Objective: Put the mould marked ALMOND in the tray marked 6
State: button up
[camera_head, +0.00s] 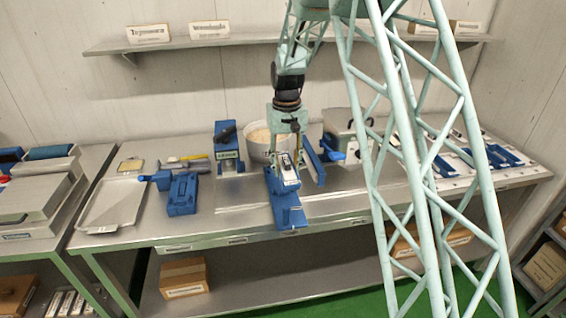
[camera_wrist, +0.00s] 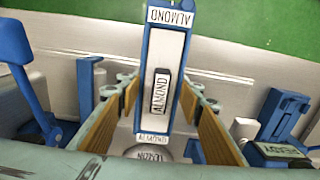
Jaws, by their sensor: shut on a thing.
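The mould marked ALMOND (camera_wrist: 172,60) is a long blue block with a white top. ALMOND labels show on both its ends and on a dark-framed plate in its middle. My gripper (camera_wrist: 158,118) has its wooden-faced fingers on either side of the mould and is shut on it. I cannot tell whether the mould touches the fixture. No mark 6 can be read in either view.
An empty metal tray (camera_head: 112,205) and a blue device (camera_head: 181,195) lie further left. Several blue pieces (camera_head: 497,155) lie at the right. A shelf (camera_head: 190,43) runs above.

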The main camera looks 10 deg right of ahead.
aim_at(292, 182)
jog(key=s, duration=0.9)
jog(key=shift+s+r+b, duration=0.1)
jog(key=shift+r+b, duration=0.15)
jog(key=shift+b, duration=0.1)
jog(key=shift+a, duration=0.2)
